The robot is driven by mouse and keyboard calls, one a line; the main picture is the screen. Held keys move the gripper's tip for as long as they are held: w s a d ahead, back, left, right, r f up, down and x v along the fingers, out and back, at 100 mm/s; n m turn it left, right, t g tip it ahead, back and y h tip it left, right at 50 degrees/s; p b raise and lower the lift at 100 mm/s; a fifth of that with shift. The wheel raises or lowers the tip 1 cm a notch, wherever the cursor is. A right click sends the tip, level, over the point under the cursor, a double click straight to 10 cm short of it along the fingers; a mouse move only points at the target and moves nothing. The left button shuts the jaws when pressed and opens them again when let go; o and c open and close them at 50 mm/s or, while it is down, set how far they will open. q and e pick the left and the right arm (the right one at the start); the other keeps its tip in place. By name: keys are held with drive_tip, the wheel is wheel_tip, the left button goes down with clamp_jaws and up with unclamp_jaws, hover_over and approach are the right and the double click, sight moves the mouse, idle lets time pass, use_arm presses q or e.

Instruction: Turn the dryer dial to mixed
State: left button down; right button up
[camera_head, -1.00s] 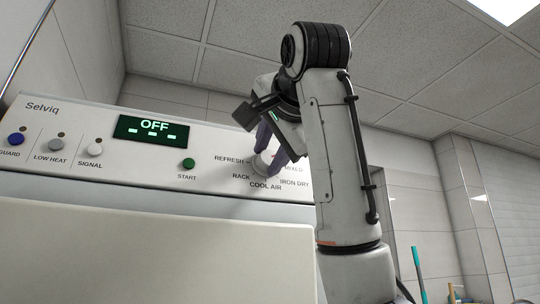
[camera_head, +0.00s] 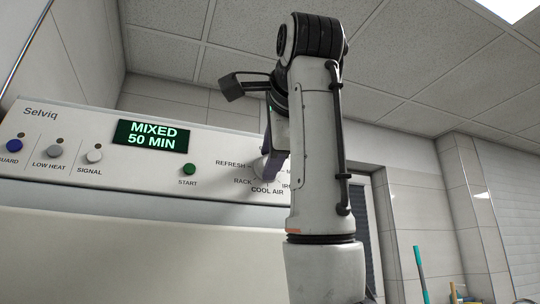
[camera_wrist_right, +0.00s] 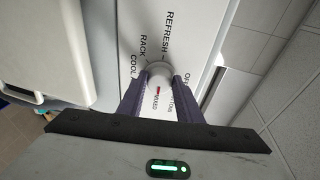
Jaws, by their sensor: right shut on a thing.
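The dryer's dial (camera_wrist_right: 159,73) is a round light knob on the white control panel. In the head view the dial (camera_head: 261,167) is partly hidden by my right gripper. My right gripper (camera_wrist_right: 160,92) is shut on the dial, with a purple finger on each side of it. In the head view my right gripper (camera_head: 270,165) is seen edge-on. In the wrist view a red mark on the dial side points toward the word MIXED. The display (camera_head: 152,136) reads MIXED 50 MIN. My left gripper is not in view.
The panel (camera_head: 110,175) also carries a green START button (camera_head: 189,169), and white SIGNAL (camera_head: 94,156), grey LOW HEAT (camera_head: 55,150) and blue GUARD (camera_head: 14,145) buttons. Cleaning tools with a teal handle (camera_head: 420,275) stand at the lower right.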

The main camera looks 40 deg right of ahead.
drive_tip(key=o, duration=1)
drive_tip(key=b+v, duration=0.3)
drive_tip(key=v, duration=0.7)
drive_tip(key=shift+s, duration=0.2)
